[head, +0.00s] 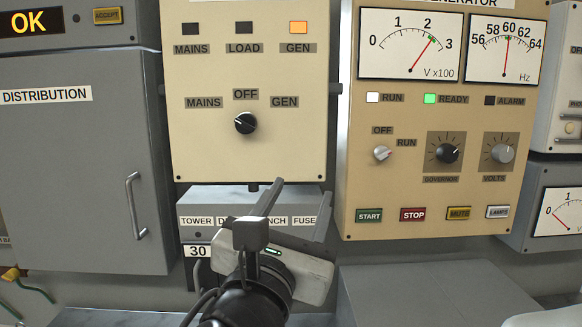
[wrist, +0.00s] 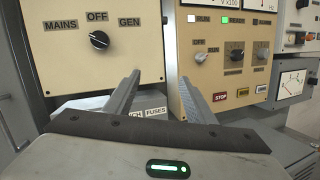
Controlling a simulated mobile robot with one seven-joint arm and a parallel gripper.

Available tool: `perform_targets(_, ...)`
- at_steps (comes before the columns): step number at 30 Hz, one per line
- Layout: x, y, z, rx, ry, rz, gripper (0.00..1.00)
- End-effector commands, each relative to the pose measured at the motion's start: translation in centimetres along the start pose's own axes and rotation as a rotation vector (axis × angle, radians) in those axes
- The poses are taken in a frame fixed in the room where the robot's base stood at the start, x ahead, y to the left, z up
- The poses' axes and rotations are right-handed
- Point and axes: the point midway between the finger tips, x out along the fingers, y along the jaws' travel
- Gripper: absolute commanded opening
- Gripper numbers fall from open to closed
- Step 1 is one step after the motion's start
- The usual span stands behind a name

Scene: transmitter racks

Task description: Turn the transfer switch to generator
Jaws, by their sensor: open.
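The transfer switch is a round black knob (head: 245,123) on a cream panel, under the labels MAINS, OFF and GEN. Its white mark points up and left, toward MAINS. The knob also shows at upper left in the wrist view (wrist: 99,40). Above it the GEN lamp (head: 298,28) is lit orange, while the MAINS lamp (head: 189,29) and LOAD lamp (head: 244,28) are dark. My gripper (head: 299,198) is open and empty, below and right of the knob and apart from it. Its two fingers point toward the racks in the wrist view (wrist: 160,78).
A generator panel (head: 363,190) with gauges, knobs and push buttons stands to the right. A grey distribution cabinet (head: 75,170) with a handle (head: 135,205) is at left. A labelled fuse box (head: 215,205) sits below the switch panel. Bars run beside the panel's edges.

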Motion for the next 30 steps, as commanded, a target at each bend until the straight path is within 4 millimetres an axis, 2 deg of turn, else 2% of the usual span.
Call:
perform_targets(1, -1.3, 2.7, -0.8, -0.048, -0.041, 0.095, 0.50)
perform_targets(3, -2.8, 5.7, -0.5, -0.097, -0.095, 0.194, 0.50)
perform_targets(6, -4.0, 7.9, 0.0, -0.130, -0.141, 0.266, 0.50)
perform_targets(10, -3.6, 8.9, 0.5, -0.139, -0.155, 0.287, 0.50)
perform_targets(14, -1.6, 9.3, 0.9, -0.140, -0.153, 0.283, 0.50)
perform_targets(30, 9.4, 12.6, 2.4, -0.138, -0.152, 0.281, 0.50)
